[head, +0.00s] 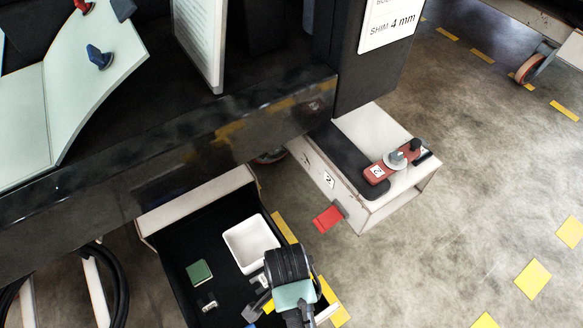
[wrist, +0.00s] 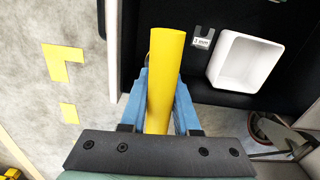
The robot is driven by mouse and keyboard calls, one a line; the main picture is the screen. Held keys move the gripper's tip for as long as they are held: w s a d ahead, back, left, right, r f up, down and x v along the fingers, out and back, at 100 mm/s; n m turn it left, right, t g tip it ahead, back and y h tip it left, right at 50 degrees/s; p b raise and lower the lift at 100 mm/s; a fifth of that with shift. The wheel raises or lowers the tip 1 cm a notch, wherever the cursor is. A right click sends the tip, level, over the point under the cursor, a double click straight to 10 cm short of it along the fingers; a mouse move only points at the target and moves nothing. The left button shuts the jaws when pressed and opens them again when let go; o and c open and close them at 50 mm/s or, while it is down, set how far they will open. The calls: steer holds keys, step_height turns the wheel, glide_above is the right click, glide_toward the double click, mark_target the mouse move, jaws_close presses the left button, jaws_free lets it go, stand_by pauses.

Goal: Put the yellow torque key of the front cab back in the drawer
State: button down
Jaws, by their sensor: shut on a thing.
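The yellow torque key (wrist: 163,80) is an upright-looking yellow cylinder in the wrist view, between the blue fingers of my gripper (wrist: 161,72), which is shut on it. In the head view my gripper (head: 262,304) is over the right front part of the open drawer (head: 205,240), and only a small yellow patch of the key shows beside it. The drawer has a black inside and pale walls; its left wall (wrist: 114,60) shows in the wrist view. The key's lower end is hidden, so I cannot tell whether it touches the drawer floor.
In the drawer are a white tray (head: 250,243), a green block (head: 199,272), a small grey piece (head: 207,302) and a piece labelled 3 mm (wrist: 203,38). A pale box (head: 375,200) bearing a red tool (head: 393,163) stands to the right. The dark cab edge (head: 170,150) overhangs behind.

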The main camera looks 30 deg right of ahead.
steer(key=f, duration=0.1)
steer(key=f+b, duration=0.1)
steer(key=f+m, duration=0.1)
steer(key=shift+s+d, duration=0.2)
steer(key=shift+s, duration=0.05)
step_height(320, 180, down, 10)
steer(key=b, duration=0.7)
steer(key=shift+r, duration=0.15)
steer(key=c, duration=0.6)
jaws_free()
steer(key=shift+c, duration=0.2)
step_height(320, 180, up, 12)
steer(key=p, duration=0.7)
steer(key=shift+s, duration=0.15)
